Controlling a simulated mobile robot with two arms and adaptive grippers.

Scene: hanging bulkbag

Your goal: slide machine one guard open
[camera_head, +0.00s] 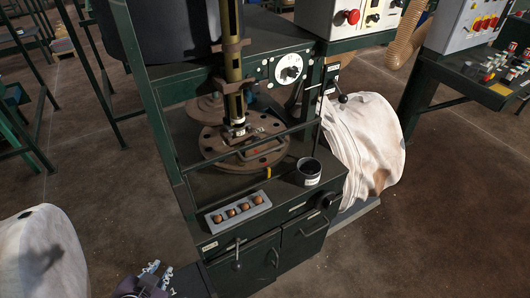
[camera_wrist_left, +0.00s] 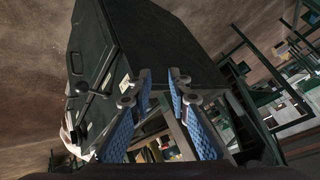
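Machine one (camera_head: 190,130) is a dark green bench-like machine with a round, holed metal plate (camera_head: 222,148) under a vertical column. A dark rail frame (camera_head: 268,177), which looks like its guard, crosses in front of the plate; I cannot tell how far it is open. My left gripper (camera_head: 157,270) is low in the head view, left of the cabinet front and apart from the rails. In the left wrist view its blue-padded fingers (camera_wrist_left: 162,76) are spread with nothing held between them, and the dark cabinet (camera_wrist_left: 150,45) lies beyond. My right gripper is out of view.
A grey tray (camera_head: 215,226) with several brown balls and a dark cup (camera_head: 308,172) stand on the machine's front ledge. Lever handles (camera_head: 238,254) stick out of the cabinet front. White bags stand at right (camera_head: 365,145) and left (camera_head: 42,255). The floor at lower right is clear.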

